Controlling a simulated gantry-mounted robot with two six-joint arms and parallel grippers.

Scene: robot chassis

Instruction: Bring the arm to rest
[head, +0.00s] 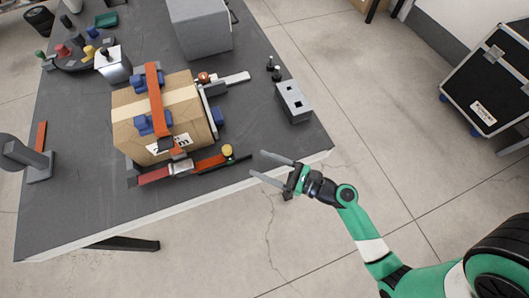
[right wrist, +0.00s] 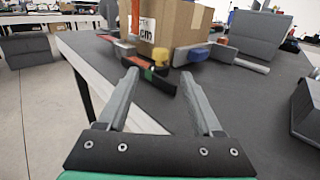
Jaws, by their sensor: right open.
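My right gripper (head: 272,170) is open and empty in the head view. It hangs just off the table's near right edge, with its green arm coming in from the lower right. Its two grey fingers also show spread apart in the right wrist view (right wrist: 165,85), with nothing between them. The left gripper does not show in the head view.
A dark table (head: 85,200) holds a cardboard box (head: 185,105) with an orange strap, in a fixture with blue pads. A grey socket block (head: 293,102) stands near the right edge. A black case (head: 487,85) stands at the right. The floor between is clear.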

